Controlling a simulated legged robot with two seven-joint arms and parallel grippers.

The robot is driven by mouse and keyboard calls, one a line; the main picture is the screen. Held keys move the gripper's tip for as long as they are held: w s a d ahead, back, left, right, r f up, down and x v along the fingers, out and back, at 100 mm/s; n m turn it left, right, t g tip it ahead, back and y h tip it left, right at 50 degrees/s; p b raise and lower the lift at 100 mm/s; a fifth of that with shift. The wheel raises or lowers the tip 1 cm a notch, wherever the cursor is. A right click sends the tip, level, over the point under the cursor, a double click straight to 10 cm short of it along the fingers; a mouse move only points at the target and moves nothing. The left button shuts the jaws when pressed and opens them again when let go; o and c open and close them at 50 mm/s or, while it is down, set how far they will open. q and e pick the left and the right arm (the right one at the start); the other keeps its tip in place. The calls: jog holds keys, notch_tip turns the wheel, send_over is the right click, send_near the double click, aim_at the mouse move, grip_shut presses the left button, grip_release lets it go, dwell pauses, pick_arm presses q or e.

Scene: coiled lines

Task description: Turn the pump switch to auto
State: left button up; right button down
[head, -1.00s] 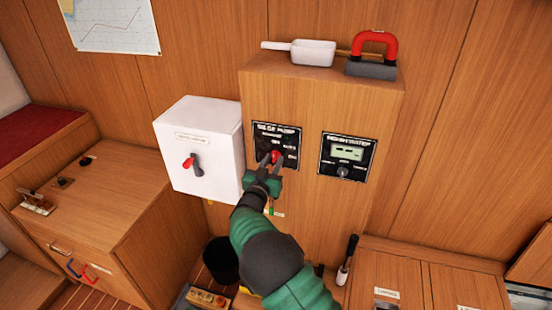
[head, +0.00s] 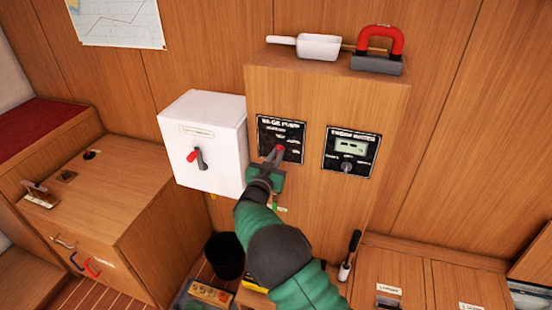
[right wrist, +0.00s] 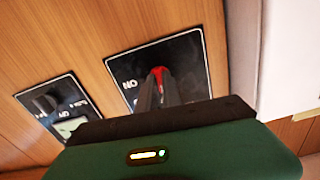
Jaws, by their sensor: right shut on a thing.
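The bilge pump panel (head: 293,132) is a black plate with white lettering on the wooden column, and it also shows in the right wrist view (right wrist: 197,62). Its switch has a red tip (head: 280,149), which the right wrist view shows between the finger ends (right wrist: 159,71). My right gripper (head: 272,159) is shut on the pump switch, reaching up from below. The fingers hide most of the knob, so I cannot tell which marked position it points to. My left gripper is not in view.
A white box (head: 204,130) with a red-tipped lever stands left of the panel. A second panel (head: 351,153) with a small display is to the right.

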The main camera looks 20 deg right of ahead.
jog(key=shift+f+m+b, duration=0.1)
jog(key=shift+m+b, duration=3.4)
jog(key=shift+m, duration=0.4)
jog(key=c, duration=1.5)
grip_release()
